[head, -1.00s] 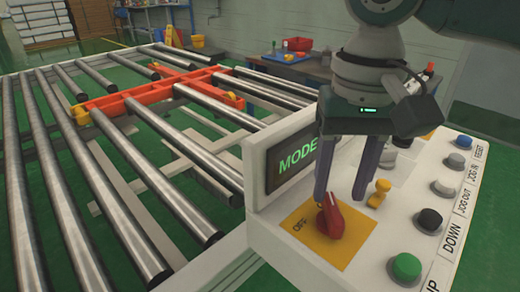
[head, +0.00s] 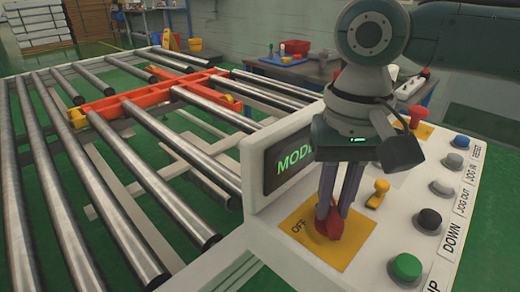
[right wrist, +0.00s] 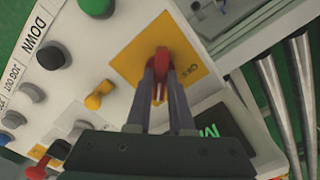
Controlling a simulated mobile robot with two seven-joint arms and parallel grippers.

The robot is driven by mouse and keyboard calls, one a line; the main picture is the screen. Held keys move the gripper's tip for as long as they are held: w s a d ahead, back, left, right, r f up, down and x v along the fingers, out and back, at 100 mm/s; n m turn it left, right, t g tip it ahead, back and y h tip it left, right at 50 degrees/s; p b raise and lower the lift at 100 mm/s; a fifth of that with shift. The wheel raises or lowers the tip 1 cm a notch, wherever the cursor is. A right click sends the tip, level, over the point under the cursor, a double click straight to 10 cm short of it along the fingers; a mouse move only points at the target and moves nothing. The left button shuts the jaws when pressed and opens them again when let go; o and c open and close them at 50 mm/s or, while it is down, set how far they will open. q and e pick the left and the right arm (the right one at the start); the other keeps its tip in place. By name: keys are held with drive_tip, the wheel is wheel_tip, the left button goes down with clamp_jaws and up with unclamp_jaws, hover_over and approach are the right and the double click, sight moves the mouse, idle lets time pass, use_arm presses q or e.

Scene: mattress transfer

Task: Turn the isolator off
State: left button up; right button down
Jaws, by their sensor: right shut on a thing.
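The isolator is a red rotary handle (head: 329,222) on a yellow plate (head: 345,245) marked OFF, at the front of the white control panel. My right gripper (head: 331,208) points down onto it, with its fingers shut on the red handle from both sides. In the right wrist view the red handle (right wrist: 161,62) shows between the fingertips (right wrist: 160,85) on the yellow plate (right wrist: 135,58). The fingers hide part of the handle. My left gripper is not in view.
A lit green MODE display (head: 290,165) stands beside my right gripper. A yellow switch (head: 378,194), a green button (head: 406,267), black and grey buttons, and a red knob (head: 417,117) share the panel. A roller conveyor (head: 150,180) fills the left.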

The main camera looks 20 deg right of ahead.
drive_tip(key=shift+r, duration=0.1)
idle(0.4)
drive_tip(key=shift+r+n+p, duration=0.15)
drive_tip(key=shift+n+p, duration=0.45)
drive_tip(key=shift+p, duration=0.3)
drive_tip(key=n+p, duration=0.2)
drive_tip(key=shift+p, duration=0.35)
drive_tip(key=shift+n+p, duration=0.7)
drive_tip(key=shift+n, duration=0.3)
drive_tip(key=n+p, duration=0.1)
drive_tip(key=n, duration=0.1)
drive_tip(key=shift+n+p, duration=0.3)
drive_tip(key=shift+n, duration=0.1)
drive_tip(key=n+p, duration=0.1)
drive_tip(key=n, duration=0.3)
drive_tip(key=shift+n+p, duration=0.3)
drive_tip(key=n, duration=0.5)
drive_tip(key=shift+f+p, duration=0.2)
drive_tip(key=shift+p, duration=0.15)
drive_tip(key=shift+n, duration=0.4)
